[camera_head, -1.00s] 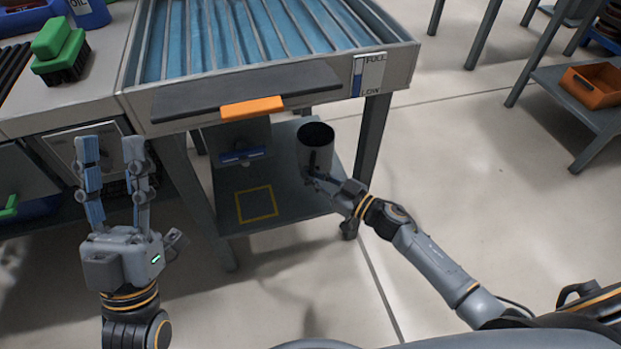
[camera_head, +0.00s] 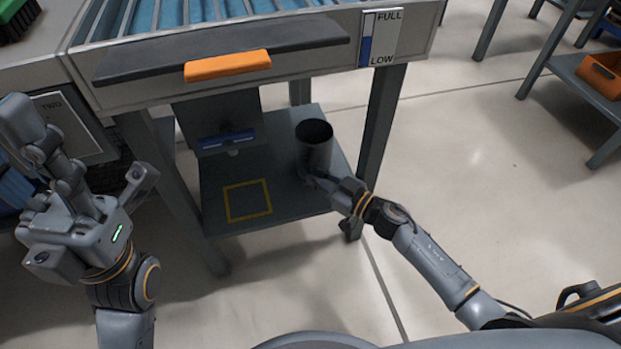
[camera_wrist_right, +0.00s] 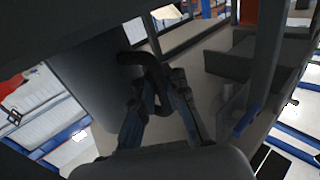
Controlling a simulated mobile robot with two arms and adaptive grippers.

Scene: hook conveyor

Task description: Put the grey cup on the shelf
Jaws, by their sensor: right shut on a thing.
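The grey cup (camera_head: 314,150) is upright at the right part of the lower shelf (camera_head: 285,195) under the conveyor. I cannot tell whether its base touches the shelf. My right gripper (camera_head: 318,180) is shut on the cup's near side. In the right wrist view the cup (camera_wrist_right: 85,75) fills the left, and the right gripper's fingers (camera_wrist_right: 155,95) close on its dark handle (camera_wrist_right: 145,65). A yellow square outline (camera_head: 247,200) on the shelf is empty. My left gripper (camera_head: 30,145) is raised at the left, empty, its fingers seen at an angle.
The conveyor (camera_head: 240,70) with an orange-handled front bar (camera_head: 228,66) hangs over the shelf. Its legs (camera_head: 380,130) flank the shelf opening. A box with a blue strip (camera_head: 227,140) stands behind the yellow square. An orange bin (camera_head: 600,75) is at the far right.

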